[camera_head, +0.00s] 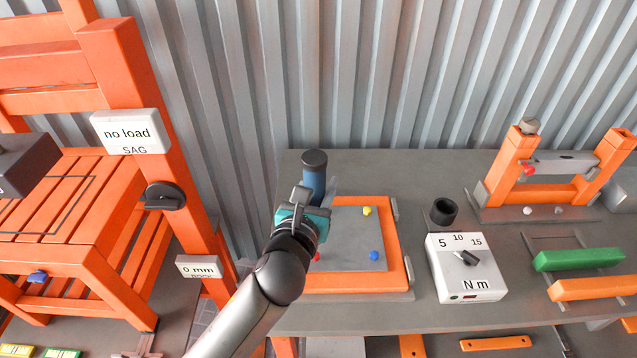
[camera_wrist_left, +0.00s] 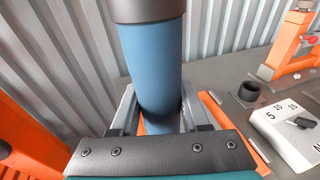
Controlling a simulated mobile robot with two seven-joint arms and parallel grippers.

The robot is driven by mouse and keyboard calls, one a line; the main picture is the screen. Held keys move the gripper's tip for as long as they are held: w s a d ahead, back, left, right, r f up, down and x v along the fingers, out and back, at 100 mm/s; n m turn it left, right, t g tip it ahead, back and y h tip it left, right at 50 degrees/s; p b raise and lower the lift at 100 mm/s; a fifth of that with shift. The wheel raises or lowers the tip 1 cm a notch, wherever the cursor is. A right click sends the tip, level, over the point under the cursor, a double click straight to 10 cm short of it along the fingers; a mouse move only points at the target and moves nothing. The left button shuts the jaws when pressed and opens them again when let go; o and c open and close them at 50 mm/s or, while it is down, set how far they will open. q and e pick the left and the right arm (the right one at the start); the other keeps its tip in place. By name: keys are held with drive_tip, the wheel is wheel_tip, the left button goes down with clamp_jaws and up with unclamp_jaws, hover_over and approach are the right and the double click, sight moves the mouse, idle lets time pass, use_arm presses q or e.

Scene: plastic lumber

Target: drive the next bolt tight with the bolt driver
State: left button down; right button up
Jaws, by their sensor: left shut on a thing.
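My left gripper (camera_head: 312,197) is shut on the bolt driver (camera_head: 314,172), a blue cylinder with a dark cap, held upright over the left side of an orange frame (camera_head: 396,240). In the left wrist view the driver (camera_wrist_left: 152,65) stands between the gripper fingers (camera_wrist_left: 155,112). The frame surrounds a grey panel (camera_head: 345,235). A yellow bolt head (camera_head: 367,211) and a blue one (camera_head: 374,255) show on the panel's right side. A red one (camera_head: 317,257) shows partly beside my wrist. The driver's lower tip and the panel's far left corner are hidden. My right gripper is not in view.
A white N m dial box (camera_head: 466,272) and a black cup-like holder (camera_head: 442,211) stand right of the frame. Farther right are an orange fixture (camera_head: 508,165) and green (camera_head: 578,259) and orange bars. An orange bench (camera_head: 60,197) stands left. The corrugated wall is behind.

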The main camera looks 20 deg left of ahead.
use_arm(q)
wheel_tip(320, 180, down, 5)
drive_tip(key=b, duration=0.3)
drive_tip(key=shift+f, duration=0.2)
idle(0.3)
drive_tip(key=shift+p, duration=0.55)
idle(1.0)
